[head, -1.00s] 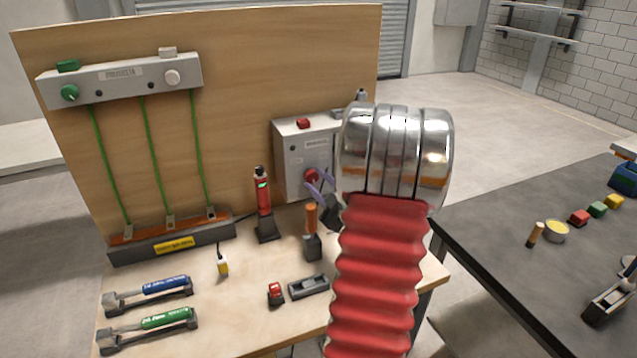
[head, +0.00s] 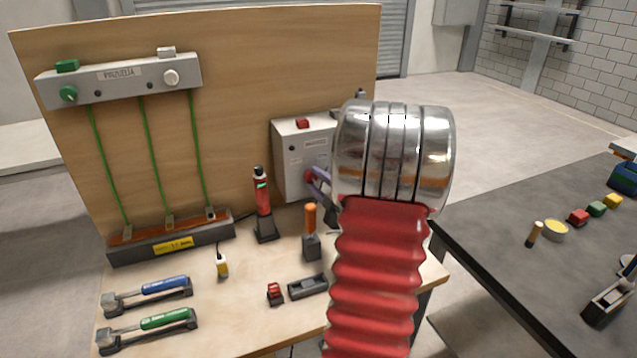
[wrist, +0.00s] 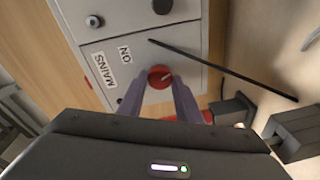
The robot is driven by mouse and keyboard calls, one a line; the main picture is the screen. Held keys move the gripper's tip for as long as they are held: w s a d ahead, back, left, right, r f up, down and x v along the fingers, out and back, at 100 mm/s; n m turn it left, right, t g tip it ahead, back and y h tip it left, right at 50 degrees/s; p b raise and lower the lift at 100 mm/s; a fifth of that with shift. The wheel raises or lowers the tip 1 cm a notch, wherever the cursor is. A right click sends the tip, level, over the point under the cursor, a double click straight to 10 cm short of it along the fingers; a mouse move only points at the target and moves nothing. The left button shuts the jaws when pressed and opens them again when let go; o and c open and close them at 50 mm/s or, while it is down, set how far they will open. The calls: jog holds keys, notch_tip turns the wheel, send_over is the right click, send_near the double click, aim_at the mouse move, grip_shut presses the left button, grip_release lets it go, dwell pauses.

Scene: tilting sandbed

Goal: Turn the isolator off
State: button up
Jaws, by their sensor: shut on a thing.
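The isolator is a light grey box (head: 290,160) mounted at the right of the wooden board in the head view. Its red rotary knob (head: 309,176) is on the front face. In the wrist view the red knob (wrist: 160,76) sits between the purple fingertips of my gripper (wrist: 162,84), which are shut on it. Labels reading "ON" (wrist: 125,55) and "MAINS" (wrist: 104,70) are on the panel beside the knob. In the head view my gripper (head: 318,178) shows only partly; my arm hides the right side of the box.
A red cylindrical tool (head: 262,190) stands in a holder left of the box. An orange-handled tool (head: 311,217) stands in front. A thin black rod (wrist: 225,71) crosses the panel in the wrist view. A dark table (head: 480,240) with small blocks is at right.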

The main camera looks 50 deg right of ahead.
jog(key=shift+a+f+n, duration=0.1)
jog(key=shift+a+n, duration=0.05)
jog(key=shift+n, duration=0.65)
jog(key=o, duration=1)
jog(key=shift+o, duration=0.2)
jog(key=v, duration=1.3)
jog(key=shift+s+a, duration=0.15)
jog(key=shift+s, duration=0.2)
